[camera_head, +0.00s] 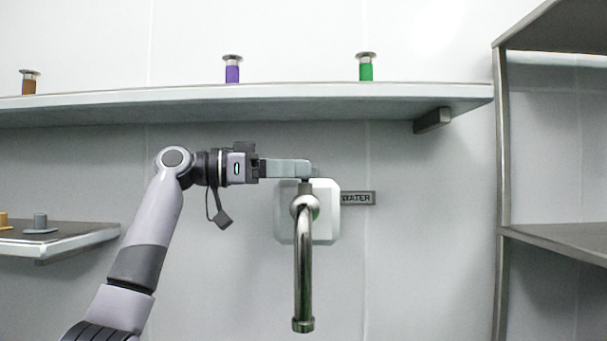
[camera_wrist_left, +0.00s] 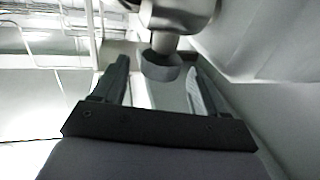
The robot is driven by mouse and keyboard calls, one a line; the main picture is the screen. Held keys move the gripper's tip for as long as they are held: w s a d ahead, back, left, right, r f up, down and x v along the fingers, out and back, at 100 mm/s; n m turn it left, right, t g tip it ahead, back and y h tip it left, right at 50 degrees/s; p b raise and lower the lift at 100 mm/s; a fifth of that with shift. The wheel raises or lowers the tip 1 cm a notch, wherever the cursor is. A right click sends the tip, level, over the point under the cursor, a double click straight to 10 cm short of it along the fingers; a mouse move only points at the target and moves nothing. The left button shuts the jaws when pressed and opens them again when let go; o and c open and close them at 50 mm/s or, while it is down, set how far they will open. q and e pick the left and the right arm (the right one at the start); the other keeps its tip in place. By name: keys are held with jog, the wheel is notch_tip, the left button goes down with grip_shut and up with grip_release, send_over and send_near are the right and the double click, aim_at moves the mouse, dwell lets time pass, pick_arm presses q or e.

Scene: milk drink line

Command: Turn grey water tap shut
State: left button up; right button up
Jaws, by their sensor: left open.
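The water tap (camera_head: 303,262) is a shiny metal spout that hangs down in front of a white wall plate (camera_head: 326,215). My left gripper (camera_head: 308,169) reaches in from the left at the top of the tap. In the left wrist view my left gripper (camera_wrist_left: 160,80) is open, with one finger on each side of a round grey knob (camera_wrist_left: 161,68) on a metal stem (camera_wrist_left: 164,42). Gaps show beside the knob, so I cannot see any firm contact. In the head view the fingers mostly hide the knob. My right gripper is not in view.
A WATER sign (camera_head: 357,198) is on the wall right of the tap. A long shelf (camera_head: 250,94) above holds brown, purple and green capped items. A small shelf (camera_head: 75,241) is at left and a metal rack (camera_head: 501,200) at right. Space below the spout looks clear.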

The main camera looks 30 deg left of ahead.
pick_arm(q)
jog(key=shift+b+v, duration=0.4)
jog(key=shift+v, duration=1.8)
